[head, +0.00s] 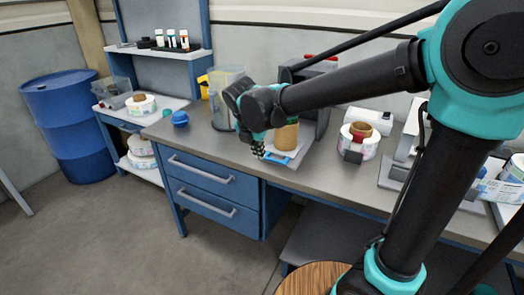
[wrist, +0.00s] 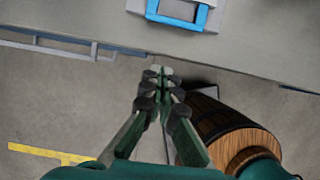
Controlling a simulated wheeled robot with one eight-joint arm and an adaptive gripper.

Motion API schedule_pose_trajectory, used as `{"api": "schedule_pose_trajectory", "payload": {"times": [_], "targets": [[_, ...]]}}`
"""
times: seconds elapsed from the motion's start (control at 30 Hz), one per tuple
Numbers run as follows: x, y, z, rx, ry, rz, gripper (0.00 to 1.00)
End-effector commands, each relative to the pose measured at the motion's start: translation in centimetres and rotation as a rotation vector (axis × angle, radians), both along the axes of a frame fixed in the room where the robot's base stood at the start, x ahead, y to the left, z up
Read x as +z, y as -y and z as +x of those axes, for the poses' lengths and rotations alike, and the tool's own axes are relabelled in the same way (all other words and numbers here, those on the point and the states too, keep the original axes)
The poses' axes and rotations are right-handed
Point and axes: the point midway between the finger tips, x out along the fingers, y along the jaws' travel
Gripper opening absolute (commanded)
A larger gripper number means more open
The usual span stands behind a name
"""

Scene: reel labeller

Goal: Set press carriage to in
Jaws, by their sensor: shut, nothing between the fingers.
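The press (head: 318,100) is a dark grey machine on the bench, partly hidden behind my arm. At its front lies a light grey carriage plate with a blue handle (head: 279,158); a tan cylinder (head: 286,138) shows at the plate. The blue handle also shows at the top edge of the wrist view (wrist: 180,20), where the rest of the carriage is cut off. My gripper (head: 257,150) is shut and empty, pointing down just left of the handle in the head view. In the wrist view the closed fingertips (wrist: 158,72) appear apart from the handle, over the bench's front edge.
A clear container (head: 226,90) stands behind my gripper. A blue round item (head: 180,119) lies on the left of the bench (head: 212,150). A white reel (head: 358,142) stands to the right. Blue drawers (head: 212,185) with handles are below. A wooden barrel (wrist: 225,130) stands on the floor.

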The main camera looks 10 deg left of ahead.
Motion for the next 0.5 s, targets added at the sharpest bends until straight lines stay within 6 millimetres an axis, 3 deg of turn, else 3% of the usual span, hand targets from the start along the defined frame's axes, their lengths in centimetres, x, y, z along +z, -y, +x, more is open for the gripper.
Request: {"api": "schedule_pose_trajectory", "payload": {"times": [0.33, 0.5], "targets": [[-6.4, 0.9, 2.5, -0.004, 0.001, 0.001, 0.00], [-6.4, 1.8, 4.7, -0.005, -0.001, 0.001, 0.00]]}}
